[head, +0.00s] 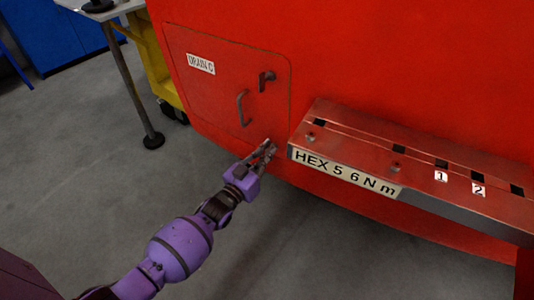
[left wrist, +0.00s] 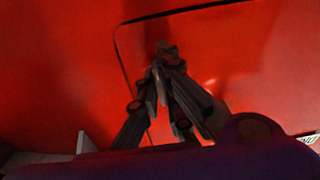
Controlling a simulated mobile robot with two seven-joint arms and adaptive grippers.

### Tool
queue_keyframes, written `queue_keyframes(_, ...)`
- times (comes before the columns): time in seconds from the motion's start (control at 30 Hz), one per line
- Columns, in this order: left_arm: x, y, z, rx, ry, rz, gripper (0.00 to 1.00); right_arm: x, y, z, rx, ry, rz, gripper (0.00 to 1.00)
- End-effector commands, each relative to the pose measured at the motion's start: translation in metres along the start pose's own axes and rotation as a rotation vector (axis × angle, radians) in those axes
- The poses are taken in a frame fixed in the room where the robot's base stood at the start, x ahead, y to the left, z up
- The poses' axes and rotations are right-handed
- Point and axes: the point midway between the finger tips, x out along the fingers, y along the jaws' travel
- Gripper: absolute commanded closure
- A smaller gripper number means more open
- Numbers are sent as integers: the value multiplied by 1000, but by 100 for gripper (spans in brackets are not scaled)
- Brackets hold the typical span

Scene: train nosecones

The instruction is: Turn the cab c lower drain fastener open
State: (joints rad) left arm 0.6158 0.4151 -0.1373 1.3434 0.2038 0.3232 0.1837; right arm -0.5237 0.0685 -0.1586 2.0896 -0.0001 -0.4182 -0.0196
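The drain hatch (head: 205,95), labelled DRAIN C, is a closed panel on the red nosecone. A dark upper fastener (head: 267,80) and a bar handle (head: 243,107) show on it. My left gripper (head: 268,148) is at the hatch's lower right corner, where it hides most of the lower fastener. In the left wrist view, the fingers of my left gripper (left wrist: 163,72) come together at a dark piece that looks like the lower fastener (left wrist: 166,48). They appear shut on it, though the contact is dark and blurred. My right gripper is not in view.
A red ledge (head: 420,175) marked HEX 5 6 N m, with several slots, juts out just right of my left gripper. A table (head: 115,10) and a yellow cart (head: 153,65) stand at the upper left. The grey floor (head: 110,190) is clear.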

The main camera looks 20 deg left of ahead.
Motion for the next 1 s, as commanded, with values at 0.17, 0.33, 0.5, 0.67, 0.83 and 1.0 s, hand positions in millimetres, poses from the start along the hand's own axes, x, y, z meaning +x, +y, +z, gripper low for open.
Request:
queue_keyframes(0.17,0,0,0,-1,1,0,76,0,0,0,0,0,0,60)
queue_keyframes(0.33,0,0,0,0,1,0,76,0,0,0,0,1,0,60)
queue_keyframes(0.5,-4,0,0,1,0,0,76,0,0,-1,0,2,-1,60)
queue_keyframes(0.67,-26,0,2,1,-3,-1,76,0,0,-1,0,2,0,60)
queue_keyframes(0.83,-64,0,1,0,-3,0,76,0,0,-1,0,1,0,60)
queue_keyframes(1.0,-96,0,0,1,-1,1,76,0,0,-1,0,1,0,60)
